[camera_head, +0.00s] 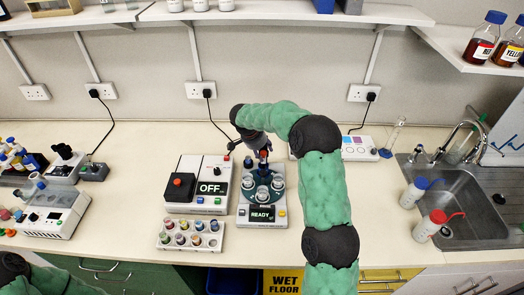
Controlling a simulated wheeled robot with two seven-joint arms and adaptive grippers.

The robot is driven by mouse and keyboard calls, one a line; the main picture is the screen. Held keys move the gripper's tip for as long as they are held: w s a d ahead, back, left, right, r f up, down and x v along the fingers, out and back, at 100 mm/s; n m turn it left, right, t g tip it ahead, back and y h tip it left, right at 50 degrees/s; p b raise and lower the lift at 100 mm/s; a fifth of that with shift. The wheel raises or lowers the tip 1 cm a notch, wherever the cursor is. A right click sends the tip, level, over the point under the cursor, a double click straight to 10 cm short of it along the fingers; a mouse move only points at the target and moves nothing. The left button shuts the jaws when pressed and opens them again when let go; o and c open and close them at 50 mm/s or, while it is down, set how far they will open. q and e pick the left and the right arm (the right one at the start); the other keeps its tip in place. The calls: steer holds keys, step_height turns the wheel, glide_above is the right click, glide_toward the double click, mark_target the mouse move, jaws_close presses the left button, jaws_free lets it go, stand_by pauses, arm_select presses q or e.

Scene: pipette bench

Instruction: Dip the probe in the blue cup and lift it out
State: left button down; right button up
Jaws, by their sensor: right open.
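My right arm reaches over the bench, and its right gripper (259,150) points down above the device marked READY (262,222). The gripper is open, with its fingers small and partly hidden. A slim blue piece with a reddish top (263,161) stands just below the fingers; I cannot tell if it is the probe or if they touch it. Several pale cups sit on the device's dark round plate. A white rack (190,249) in front holds several small cups with coloured contents; I cannot tell which one is the blue cup. My left gripper is out of view.
A box marked OFF (199,184) with a red knob stands left of the READY device. A white panel with coloured squares (358,148) is behind my right arm. Bottles (430,226) and a sink (465,205) are at right.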

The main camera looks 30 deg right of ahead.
jaws_close()
steer(key=shift+r, duration=0.15)
steer(key=shift+w+d+r, duration=0.1)
steer(key=shift+r, duration=2.7)
jaws_free()
steer(key=shift+r, duration=0.1)
